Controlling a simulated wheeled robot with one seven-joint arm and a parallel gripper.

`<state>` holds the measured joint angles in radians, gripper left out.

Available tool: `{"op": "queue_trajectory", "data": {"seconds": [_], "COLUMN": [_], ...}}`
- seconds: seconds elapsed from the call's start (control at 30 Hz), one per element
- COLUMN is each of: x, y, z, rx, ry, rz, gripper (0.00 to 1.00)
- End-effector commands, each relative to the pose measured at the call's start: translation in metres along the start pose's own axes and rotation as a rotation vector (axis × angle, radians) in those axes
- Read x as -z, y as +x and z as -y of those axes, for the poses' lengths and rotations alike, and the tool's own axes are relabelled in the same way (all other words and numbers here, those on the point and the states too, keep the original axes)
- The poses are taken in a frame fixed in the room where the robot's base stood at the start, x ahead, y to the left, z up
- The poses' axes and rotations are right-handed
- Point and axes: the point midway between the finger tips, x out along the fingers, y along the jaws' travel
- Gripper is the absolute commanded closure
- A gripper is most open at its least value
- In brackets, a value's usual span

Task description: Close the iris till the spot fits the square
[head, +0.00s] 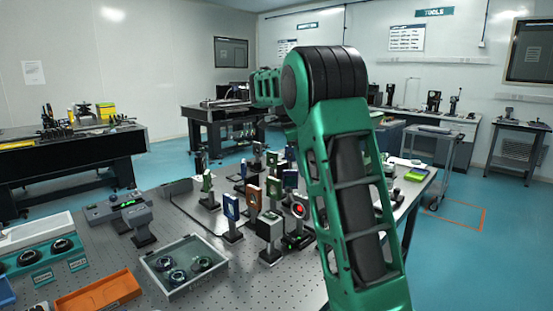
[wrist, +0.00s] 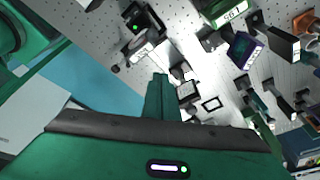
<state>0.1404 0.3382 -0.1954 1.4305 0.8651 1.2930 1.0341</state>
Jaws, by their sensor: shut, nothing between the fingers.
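My gripper (wrist: 160,82) shows in the wrist view as green fingers together, with nothing between them. It is above the optical table, and its tip is apart from the parts below as far as I can tell. In the head view my green arm hides the gripper. A dark round mount with a red spot (head: 299,210) stands on the table just left of my arm. I cannot make out a square around the spot. Several upright optic mounts stand near it, and I cannot tell which is the iris. In the wrist view a small dark square frame (wrist: 211,103) lies right of the fingers.
A blue-framed optic (head: 231,206) and a grey box on a post (head: 270,227) stand close together. A grey tray (head: 186,265) with round parts and an orange tray (head: 98,296) lie at the front left. Blue floor (head: 470,255) is open at right.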

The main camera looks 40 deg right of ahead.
Motion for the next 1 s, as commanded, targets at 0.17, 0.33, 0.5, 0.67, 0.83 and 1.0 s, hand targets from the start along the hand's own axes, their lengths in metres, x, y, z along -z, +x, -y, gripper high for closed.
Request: {"op": "queue_trajectory", "data": {"seconds": [0.17,0.33,0.5,0.67,0.83,1.0], "x": [-0.028,-0.046,-0.060,-0.068,-0.075,-0.098], "y": [-0.018,-0.035,-0.048,-0.056,-0.059,-0.061], "z": [0.015,0.028,0.037,0.043,0.038,0.007], "rx": [0.001,0.002,0.003,0.002,0.014,0.069], "ry": [-0.009,-0.008,-0.008,-0.008,-0.077,-0.416], "rz": [0.000,-0.001,0.001,0.001,-0.007,-0.064], "gripper": [1.00,1.00,1.00,1.00,1.00,1.00]}}
